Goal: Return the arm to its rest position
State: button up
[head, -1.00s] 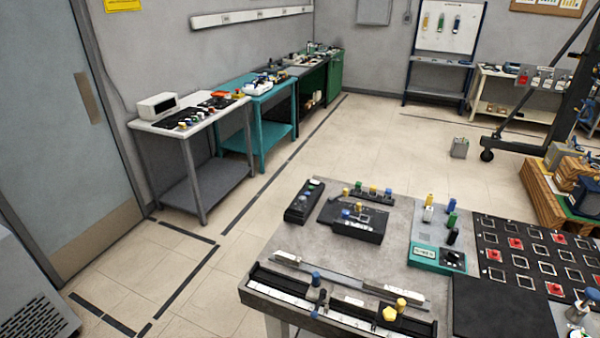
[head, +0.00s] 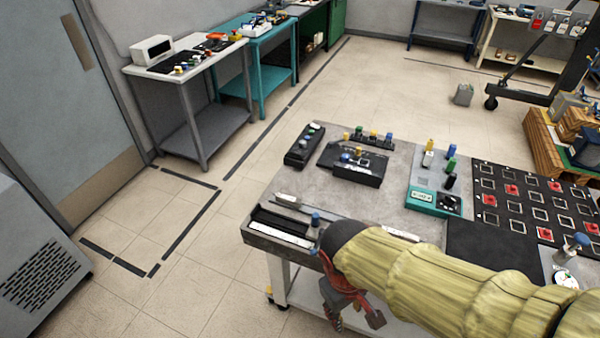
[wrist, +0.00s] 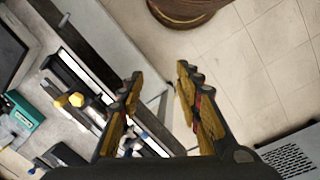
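My arm, in a yellow-tan sleeve (head: 430,275), reaches in from the right of the head view across the front edge of the workbench. My gripper (head: 354,318) hangs off its end, pointing down beside the bench's front edge. In the wrist view the two fingers of my gripper (wrist: 159,76) are apart, with nothing between them. The workbench (head: 400,165) has a long black rail tray (head: 262,232) along its front. My arm hides the tray's right part in the head view. Two yellow knobs (wrist: 69,100) on it show in the wrist view.
On the bench stand a teal box (head: 433,203), a black box (head: 350,168) and a black grid board (head: 525,205) with red pieces. A vented grey unit (head: 40,270) stands at left. The floor (head: 200,270) between it and the bench is clear.

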jog(key=w+d+r+m+t+y, duration=0.1)
jog(key=d+r+m+t, duration=0.4)
jog(key=d+r, duration=0.4)
notch_tip(320, 180, up, 6)
jog(key=shift+w+f+m, duration=0.2)
jog(key=shift+m, duration=0.4)
